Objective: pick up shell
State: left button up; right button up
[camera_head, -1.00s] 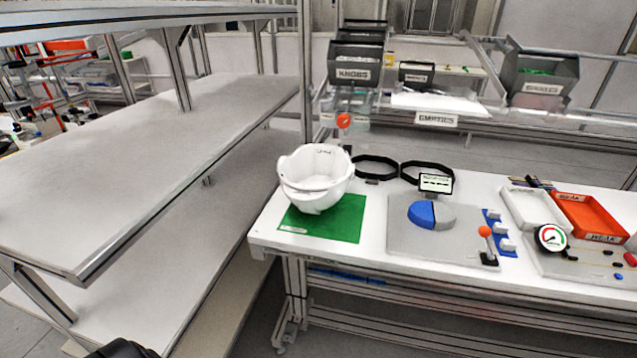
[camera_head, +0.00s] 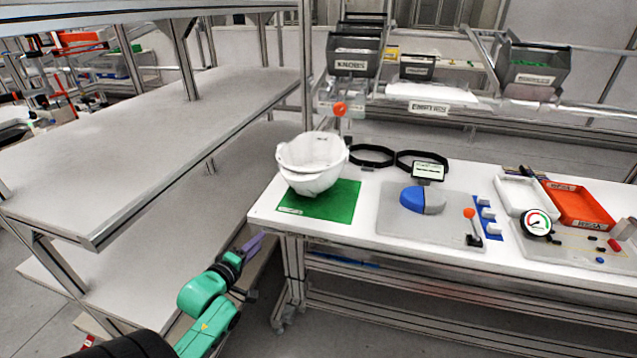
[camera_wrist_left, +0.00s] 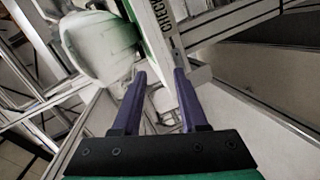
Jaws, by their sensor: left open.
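A white helmet shell (camera_head: 312,164) sits open side up on a green mat (camera_head: 335,205) at the left end of the white table. The shell also shows in the left wrist view (camera_wrist_left: 97,45) at the upper left, beyond the fingers. My left gripper (camera_head: 256,243) is in front of and below the table's left corner, lower left of the shell and apart from it. Its purple fingers (camera_wrist_left: 160,78) are spread in the left wrist view, with nothing between them. My right gripper is not in view.
A grey board with a blue-and-grey dome (camera_head: 422,199) lies right of the mat. A white tray (camera_head: 522,196) and red tray (camera_head: 580,206) are farther right. A grey shelf (camera_head: 150,140) stands left, with a gap before the table.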

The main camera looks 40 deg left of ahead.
aim_at(289, 179)
pick_arm(q)
jog(key=w+d+r+n+t, duration=0.1)
jog(key=d+r+n+t, duration=0.15)
jog(key=r, duration=1.15)
jog(key=shift+t+h, duration=0.25)
jog(key=shift+h, duration=0.15)
jog(key=w, duration=0.4)
jog(key=w+a, duration=0.1)
jog(key=w, duration=0.4)
jog(key=w+a+f+p, duration=0.1)
jog(key=w, duration=0.4)
jog(key=shift+w+a, duration=0.1)
jog(key=shift+a, duration=0.05)
grip_shut()
jog(key=shift+r, duration=0.1)
